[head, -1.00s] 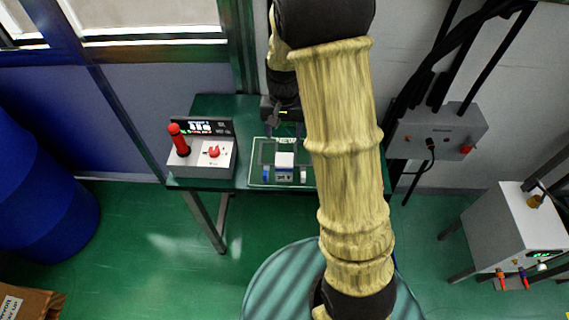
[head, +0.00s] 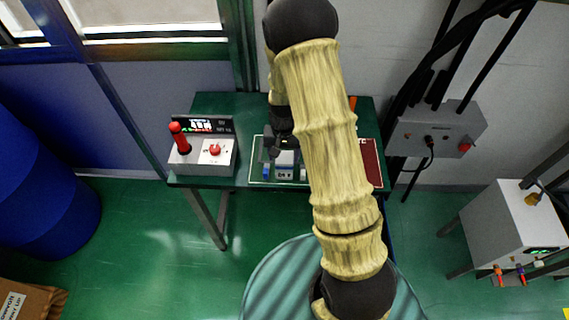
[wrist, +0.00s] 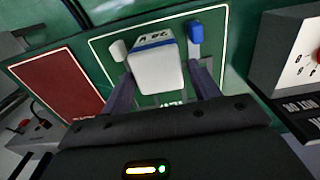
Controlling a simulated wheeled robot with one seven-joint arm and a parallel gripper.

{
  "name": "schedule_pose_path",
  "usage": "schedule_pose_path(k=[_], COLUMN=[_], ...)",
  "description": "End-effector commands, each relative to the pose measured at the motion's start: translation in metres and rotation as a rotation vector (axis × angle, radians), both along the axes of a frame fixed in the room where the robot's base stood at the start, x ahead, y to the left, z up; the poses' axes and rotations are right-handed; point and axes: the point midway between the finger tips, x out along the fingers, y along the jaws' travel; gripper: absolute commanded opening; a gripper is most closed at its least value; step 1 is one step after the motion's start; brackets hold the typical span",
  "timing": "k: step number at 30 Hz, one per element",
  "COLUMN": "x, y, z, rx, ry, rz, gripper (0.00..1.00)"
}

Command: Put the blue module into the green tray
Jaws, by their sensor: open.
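The blue module (head: 285,172) is a small white block with a blue band and dark lettering. It also shows upright in the wrist view (wrist: 155,68). It is within the green tray (head: 256,178), a flat green area with a white outline; I cannot tell for sure whether it rests on it. My gripper (wrist: 157,42) is open, with one finger on each side of the module. In the wrist view, gaps show between both fingers and the block. My arm hides the tray's right edge in the head view.
A red flat tray (head: 372,163) lies to the right on the green table (head: 240,105). A grey control box (head: 203,155) with a red lever and red button stands to the left. A wall box (head: 437,130) with cables is at the right.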

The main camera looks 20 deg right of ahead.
Motion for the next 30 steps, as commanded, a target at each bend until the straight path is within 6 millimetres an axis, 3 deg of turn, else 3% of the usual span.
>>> schedule_pose_path(k=[15,30], x=[-0.001,-0.005], y=[0.0,0.0], z=[-0.013,-0.061], rx=[0.001,0.0], ry=[0.002,0.0], rz=[0.0,0.0], gripper=[0.61,0.61])
